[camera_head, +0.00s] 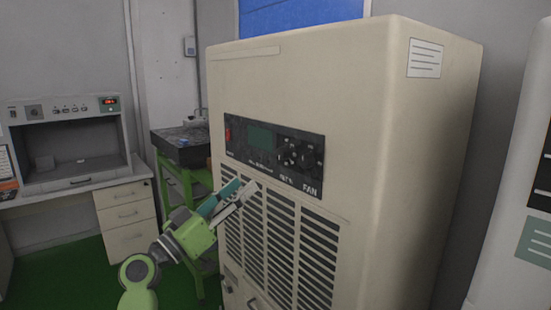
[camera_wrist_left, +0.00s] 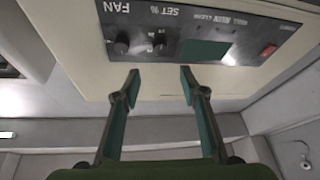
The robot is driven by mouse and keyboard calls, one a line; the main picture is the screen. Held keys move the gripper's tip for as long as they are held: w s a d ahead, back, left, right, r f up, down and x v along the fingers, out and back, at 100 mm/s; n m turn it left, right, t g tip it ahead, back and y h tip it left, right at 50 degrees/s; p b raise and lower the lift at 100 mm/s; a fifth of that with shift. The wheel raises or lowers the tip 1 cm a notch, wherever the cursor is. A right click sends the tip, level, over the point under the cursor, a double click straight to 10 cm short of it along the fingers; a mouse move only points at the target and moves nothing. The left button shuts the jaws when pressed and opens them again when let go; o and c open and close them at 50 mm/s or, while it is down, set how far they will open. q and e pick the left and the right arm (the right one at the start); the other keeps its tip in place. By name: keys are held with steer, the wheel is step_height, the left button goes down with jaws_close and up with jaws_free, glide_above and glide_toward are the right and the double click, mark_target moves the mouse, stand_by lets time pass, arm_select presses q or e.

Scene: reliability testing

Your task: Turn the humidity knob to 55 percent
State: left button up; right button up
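The beige dehumidifier cabinet (camera_head: 300,90) has a black control panel (camera_head: 240,148) with a greenish display (camera_head: 260,138) and dark knobs on its right part. In the left wrist view, which is upside down, the knob by the "SET %" label (camera_wrist_left: 158,46) sits beside the knob by the "FAN" label (camera_wrist_left: 121,46). The set knob's pointer and scale are too small to read. My left gripper (camera_head: 244,188) is just below the panel, in front of the louvres. In the wrist view its fingers (camera_wrist_left: 159,72) are apart, with nothing between them. My right gripper is not in view.
The panel also has a red switch (camera_wrist_left: 268,50). Louvred vents (camera_head: 270,235) lie below the panel. A desk with drawers (camera_head: 127,212) and a bench device (camera_head: 70,125) stand at left, near a green-framed stand (camera_head: 185,150). A white machine (camera_head: 510,200) stands at right.

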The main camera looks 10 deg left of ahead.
mark_target(280, 155)
arm_select(q)
steer(key=p+x, duration=0.4)
steer(key=x, duration=0.7)
steer(key=shift+w+d, duration=0.1)
steer(key=shift+w, duration=0.05)
steer(key=shift+x, duration=0.85)
steer(key=shift+f, duration=0.1)
steer(key=c, duration=1.1)
